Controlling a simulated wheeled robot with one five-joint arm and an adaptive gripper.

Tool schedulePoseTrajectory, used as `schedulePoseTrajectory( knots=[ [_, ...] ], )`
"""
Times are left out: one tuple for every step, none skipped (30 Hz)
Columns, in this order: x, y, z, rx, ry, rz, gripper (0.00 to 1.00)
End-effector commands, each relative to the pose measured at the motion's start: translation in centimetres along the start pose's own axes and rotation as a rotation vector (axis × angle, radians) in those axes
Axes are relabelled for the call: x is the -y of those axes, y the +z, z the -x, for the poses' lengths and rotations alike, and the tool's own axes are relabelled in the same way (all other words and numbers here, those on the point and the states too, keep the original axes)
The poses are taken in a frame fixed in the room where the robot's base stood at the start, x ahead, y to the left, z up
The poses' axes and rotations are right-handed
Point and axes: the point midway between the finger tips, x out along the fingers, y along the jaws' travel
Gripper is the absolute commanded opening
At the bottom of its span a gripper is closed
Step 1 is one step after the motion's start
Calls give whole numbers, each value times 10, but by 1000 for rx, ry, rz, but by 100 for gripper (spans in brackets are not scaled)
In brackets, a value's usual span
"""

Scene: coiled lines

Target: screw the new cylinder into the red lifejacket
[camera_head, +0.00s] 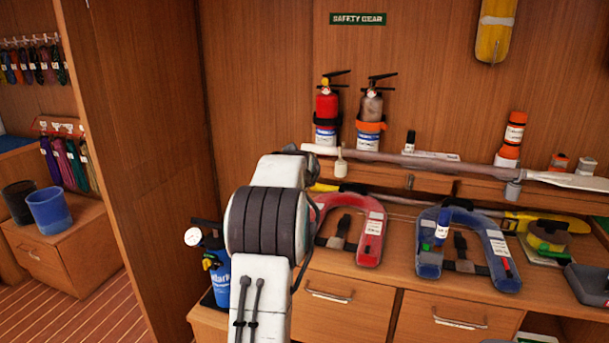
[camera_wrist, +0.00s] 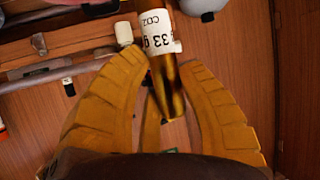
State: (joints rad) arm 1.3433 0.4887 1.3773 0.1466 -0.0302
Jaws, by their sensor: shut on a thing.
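The red lifejacket (camera_head: 371,243) lies on the bench top in the head view, a horseshoe shape with a dark strap and buckle in its middle. My arm covers part of its left side. In the wrist view, my gripper (camera_wrist: 158,75) has its yellow fingers shut on a cylinder (camera_wrist: 155,35). The cylinder has a white band reading "33 g CO2" and a shiny brassy body narrowing toward the palm. The gripper and the cylinder are hidden behind my arm in the head view. The lifejacket cannot be made out in the wrist view.
A blue lifejacket (camera_head: 429,262) lies right of the red one, with a small blue-and-white cylinder (camera_head: 443,228) on it. A long pole (camera_head: 400,160) runs above the bench. Two extinguishers (camera_head: 327,108) hang behind. A blue pump bottle (camera_head: 217,278) stands left of my arm.

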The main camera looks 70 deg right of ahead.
Motion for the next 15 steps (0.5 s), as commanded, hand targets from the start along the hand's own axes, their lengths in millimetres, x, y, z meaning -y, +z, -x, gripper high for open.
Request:
schedulePoseTrajectory(
  knots=[
    [0, -1, 0, 0, 0, 1, 2],
    [0, -1, -1, 0, 0, 1, 2],
    [0, -1, -1, 0, 0, 2, 2],
    [0, -1, -1, 0, 0, 3, 2],
    [0, 0, -2, 0, 0, 4, 2],
    [0, 1, -2, 0, 0, 6, 2],
    [0, 2, -2, 0, 0, 6, 2],
    [0, 3, -3, 0, 0, 6, 2],
    [0, 5, -4, 1, 0, 6, 2],
    [0, 6, -4, 1, 0, 5, 2],
    [0, 7, -5, 1, 0, 5, 2],
    [0, 9, -6, 1, 0, 5, 2],
    [0, 11, -6, 1, 0, 5, 2],
    [0, 13, -7, 0, 0, 5, 2],
    [0, 15, -8, 1, 0, 5, 2]
  ],
)
